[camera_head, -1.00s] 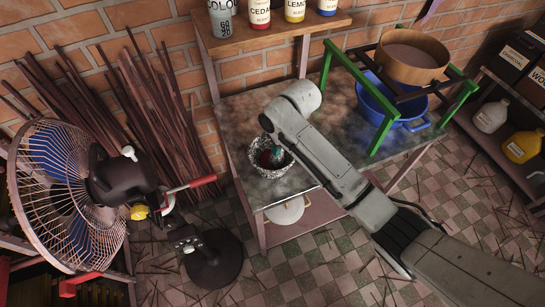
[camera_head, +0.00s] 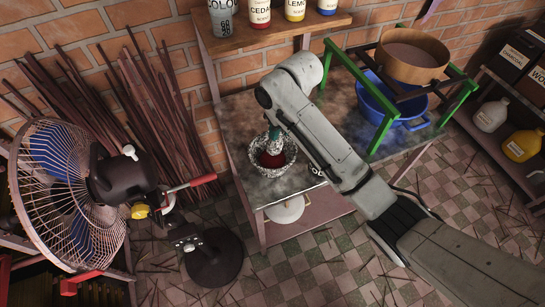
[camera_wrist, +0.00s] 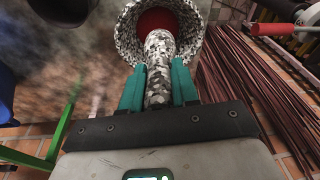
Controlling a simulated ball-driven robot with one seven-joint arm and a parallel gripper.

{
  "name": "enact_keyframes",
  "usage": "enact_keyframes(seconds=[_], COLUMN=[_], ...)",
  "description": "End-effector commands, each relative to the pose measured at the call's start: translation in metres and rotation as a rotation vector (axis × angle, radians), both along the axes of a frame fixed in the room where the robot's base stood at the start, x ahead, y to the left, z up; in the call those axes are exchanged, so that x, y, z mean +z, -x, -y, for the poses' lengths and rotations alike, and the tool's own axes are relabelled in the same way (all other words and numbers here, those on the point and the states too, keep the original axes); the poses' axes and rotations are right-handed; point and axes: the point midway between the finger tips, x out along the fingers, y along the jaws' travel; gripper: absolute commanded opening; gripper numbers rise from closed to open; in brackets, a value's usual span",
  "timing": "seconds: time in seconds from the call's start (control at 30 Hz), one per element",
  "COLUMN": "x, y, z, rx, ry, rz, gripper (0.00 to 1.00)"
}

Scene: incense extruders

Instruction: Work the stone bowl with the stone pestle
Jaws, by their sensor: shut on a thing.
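The stone bowl (camera_head: 284,165) is speckled black and white with red stuff (camera_head: 270,160) inside. It stands on the worn table near its front left corner. The stone pestle (camera_wrist: 159,60) has the same speckled look. My gripper (camera_wrist: 158,82), with teal fingers, is shut on the pestle's shaft. In the wrist view the pestle points into the bowl (camera_wrist: 127,40), its far end over or at the red content; whether it touches is unclear. In the head view my gripper (camera_head: 273,133) is just above the bowl's back rim, partly hidden by my arm.
A blue basin (camera_head: 375,100) and a green frame (camera_head: 375,140) holding a wooden sieve (camera_head: 412,58) stand at the table's right. A shelf (camera_head: 270,32) with several labelled tins is behind. A fan (camera_head: 60,190) and sticks (camera_head: 150,110) are at left.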

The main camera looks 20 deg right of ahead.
Motion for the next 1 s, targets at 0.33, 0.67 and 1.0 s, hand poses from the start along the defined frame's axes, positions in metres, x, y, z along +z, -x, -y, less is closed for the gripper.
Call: enact_keyframes(seconds=[0.33,0.67,1.0], x=[0.032,0.041,0.041], y=[-0.004,-0.004,-0.004], z=[-0.002,-0.002,-0.002], rx=[0.0,0.0,0.0], ry=[-0.001,0.0,0.001], rz=[0.004,0.003,0.002], gripper=[0.0,0.0,0.0])
